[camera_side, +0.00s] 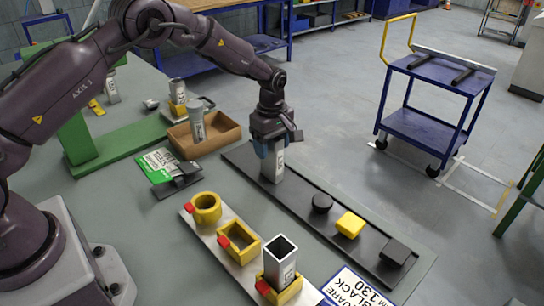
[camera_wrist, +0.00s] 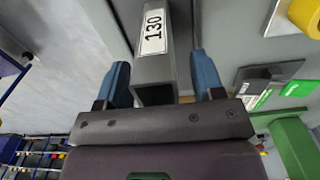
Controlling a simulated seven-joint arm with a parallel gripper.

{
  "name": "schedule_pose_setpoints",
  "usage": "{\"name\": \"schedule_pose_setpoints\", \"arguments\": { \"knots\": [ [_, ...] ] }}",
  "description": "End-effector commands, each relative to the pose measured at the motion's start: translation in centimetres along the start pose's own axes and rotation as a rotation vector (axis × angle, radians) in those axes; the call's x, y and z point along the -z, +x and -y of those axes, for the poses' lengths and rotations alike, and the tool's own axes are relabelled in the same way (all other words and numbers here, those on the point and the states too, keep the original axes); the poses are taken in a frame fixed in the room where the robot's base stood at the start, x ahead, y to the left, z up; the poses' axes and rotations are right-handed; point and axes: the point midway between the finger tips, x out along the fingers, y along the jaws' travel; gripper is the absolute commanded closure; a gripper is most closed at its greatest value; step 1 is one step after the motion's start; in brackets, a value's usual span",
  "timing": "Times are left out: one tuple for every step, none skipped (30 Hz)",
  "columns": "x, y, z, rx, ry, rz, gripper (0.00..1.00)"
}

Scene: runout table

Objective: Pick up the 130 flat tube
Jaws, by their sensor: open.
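A grey metal tube labelled 130 (camera_wrist: 152,62) stands upright on the dark rail, under my gripper (camera_side: 270,150) in the side view. Its lower part (camera_side: 273,172) shows there with a white label; its upper end is hidden by the fingers. In the wrist view my gripper (camera_wrist: 162,84) is open. One blue finger is on each side of the tube's open end, with a visible gap on both sides. Another tube, square and open-topped (camera_side: 281,249), stands in a yellow holder (camera_side: 282,291) at the front.
The dark rail (camera_side: 300,212) also carries a round black block (camera_side: 322,203), a yellow block (camera_side: 350,224) and a square black block (camera_side: 395,253). A silver plate (camera_side: 217,246) bears yellow holders. A cardboard tray (camera_side: 215,146) holds a leaning tube (camera_side: 197,125). A blue cart (camera_side: 440,75) stands beyond.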

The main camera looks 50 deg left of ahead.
Motion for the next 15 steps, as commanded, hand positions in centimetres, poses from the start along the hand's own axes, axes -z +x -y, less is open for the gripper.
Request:
{"name": "schedule_pose_setpoints", "arguments": {
  "knots": [
    [0.01,-0.02,-0.01,0.0,0.0,0.0,0.38],
    [0.01,-0.03,-0.01,0.0,0.0,0.0,0.38],
    [0.0,-0.03,-0.01,0.0,0.0,0.0,0.41],
    [0.01,-0.03,-0.01,0.0,0.0,0.0,0.47],
    [0.01,-0.04,-0.01,0.0,0.0,0.0,0.54],
    [0.01,-0.04,-0.01,0.0,0.0,0.0,0.64],
    [0.01,-0.04,-0.01,0.0,0.0,0.0,0.7],
    [0.0,-0.04,-0.01,0.0,0.0,0.0,0.77],
    [0.0,-0.05,-0.01,0.0,0.0,0.0,0.87],
    [0.01,-0.05,-0.01,0.0,0.0,0.0,0.93],
    [0.0,-0.05,-0.01,0.0,0.0,0.0,0.97],
    [0.01,-0.09,-0.04,-0.001,0.0,0.0,0.97],
    [0.01,-0.09,-0.03,-0.001,0.0,0.0,0.97],
    [0.01,-0.1,-0.04,-0.001,0.0,0.0,0.97],
    [0.01,-0.1,-0.03,-0.001,0.0,0.0,0.96]
  ]
}}
